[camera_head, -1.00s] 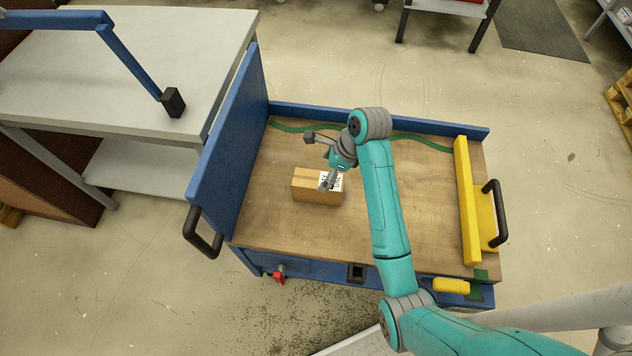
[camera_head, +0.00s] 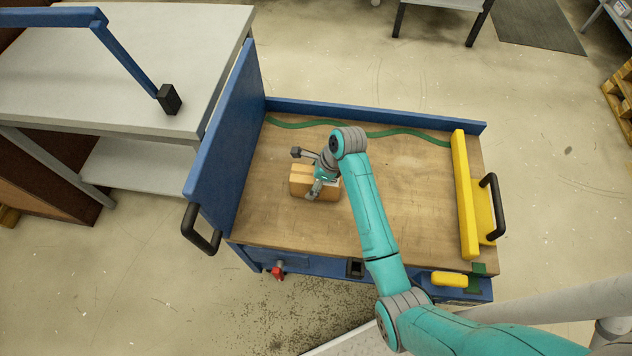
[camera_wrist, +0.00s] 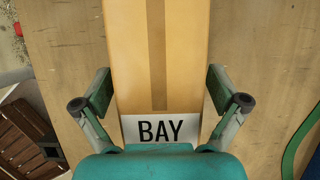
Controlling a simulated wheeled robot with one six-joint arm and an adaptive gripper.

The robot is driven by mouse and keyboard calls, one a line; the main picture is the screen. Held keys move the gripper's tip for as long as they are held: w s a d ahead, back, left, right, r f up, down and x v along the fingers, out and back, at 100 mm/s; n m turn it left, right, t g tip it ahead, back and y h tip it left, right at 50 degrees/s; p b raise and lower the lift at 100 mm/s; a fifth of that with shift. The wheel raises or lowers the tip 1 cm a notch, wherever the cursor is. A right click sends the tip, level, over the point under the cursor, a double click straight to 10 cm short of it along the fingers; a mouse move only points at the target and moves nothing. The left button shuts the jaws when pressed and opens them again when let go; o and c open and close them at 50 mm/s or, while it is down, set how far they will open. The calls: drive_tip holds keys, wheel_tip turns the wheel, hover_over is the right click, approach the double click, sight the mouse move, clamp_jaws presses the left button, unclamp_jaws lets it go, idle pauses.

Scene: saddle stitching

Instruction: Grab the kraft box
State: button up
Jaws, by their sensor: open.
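The kraft box (camera_head: 301,184) lies on the wooden deck of a blue-framed cart, towards its left side. In the wrist view the box (camera_wrist: 135,60) shows a darker tape strip and a white label reading "BAY". My gripper (camera_head: 316,188) is over the box in the head view and hides part of its top and right end. In the wrist view my gripper (camera_wrist: 158,92) is open, with one finger on each side of the box and a gap at each side. I cannot tell how far the fingertips are above the deck.
The cart's wooden deck (camera_head: 390,215) is mostly bare, with a green strap (camera_head: 388,132) along the back. A blue panel (camera_head: 228,140) rises on the left, and a yellow bar (camera_head: 466,195) stands at the right. A grey table (camera_head: 150,60) is beyond the panel.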

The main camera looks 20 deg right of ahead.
drive_tip(key=shift+f, duration=0.2)
idle(0.6)
drive_tip(key=c, duration=1.6)
drive_tip(key=shift+r, duration=0.1)
drive_tip(key=shift+c, duration=0.2)
